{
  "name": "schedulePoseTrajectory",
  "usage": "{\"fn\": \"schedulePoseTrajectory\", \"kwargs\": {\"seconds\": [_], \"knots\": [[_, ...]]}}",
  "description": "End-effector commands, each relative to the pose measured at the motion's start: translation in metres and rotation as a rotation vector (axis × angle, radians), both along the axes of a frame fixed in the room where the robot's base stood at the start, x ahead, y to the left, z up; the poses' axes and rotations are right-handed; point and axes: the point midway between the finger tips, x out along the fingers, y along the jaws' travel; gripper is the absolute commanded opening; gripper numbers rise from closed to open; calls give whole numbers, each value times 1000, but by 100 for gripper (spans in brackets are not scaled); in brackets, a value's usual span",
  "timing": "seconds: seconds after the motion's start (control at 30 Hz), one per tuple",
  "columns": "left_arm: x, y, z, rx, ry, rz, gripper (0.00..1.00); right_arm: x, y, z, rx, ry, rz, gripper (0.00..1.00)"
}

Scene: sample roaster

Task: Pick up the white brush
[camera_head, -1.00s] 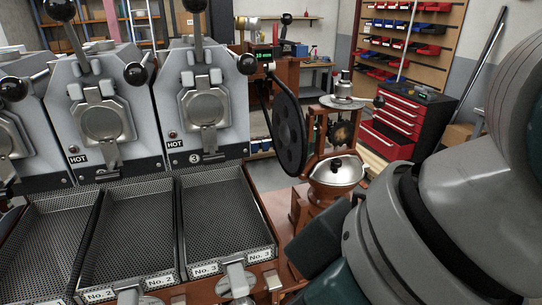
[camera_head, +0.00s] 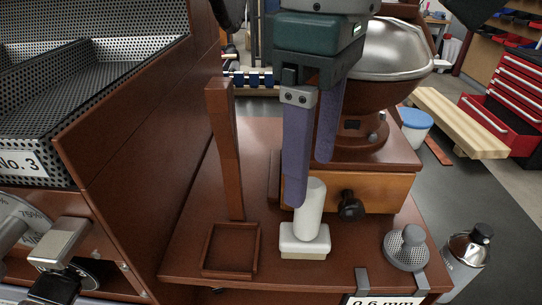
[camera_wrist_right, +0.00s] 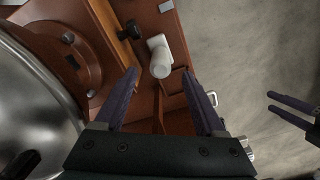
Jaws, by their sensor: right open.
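The white brush (camera_head: 309,208) stands upright, its rounded handle above a wide white base (camera_head: 304,240), on the brown wooden shelf. My right gripper (camera_head: 310,180) is open.
Left of the brush are a square wooden tray (camera_head: 205,262) and a wooden post (camera_head: 226,150). Behind it is the grinder's drawer box (camera_head: 375,190) with a black knob (camera_head: 350,206). A grey perforated tamper-like piece (camera_head: 406,250) and a metal canister (camera_head: 462,262) stand right.

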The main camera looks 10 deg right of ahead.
Motion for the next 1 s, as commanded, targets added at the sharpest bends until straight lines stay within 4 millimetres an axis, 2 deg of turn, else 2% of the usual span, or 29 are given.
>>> {"fn": "schedulePoseTrajectory", "kwargs": {"seconds": [0.1, 0.27, 0.53, 0.83, 1.0], "knots": [[0, 2, -2, 6, 0, -1, 50, -1, 0, -17, 0, 3, 0, 72], [0, 3, -4, 10, 1, -3, 50, 0, -1, -31, 1, 1, 1, 72], [-1, 2, -10, 8, 1, -4, 50, -1, -4, -71, 0, 1, 2, 72], [-1, 0, -10, 2, 2, -1, 50, -1, -4, -76, 1, -1, 3, 72], [-1, -1, -10, -3, 3, 2, 50, -1, -4, -76, 1, -1, 3, 54]]}}
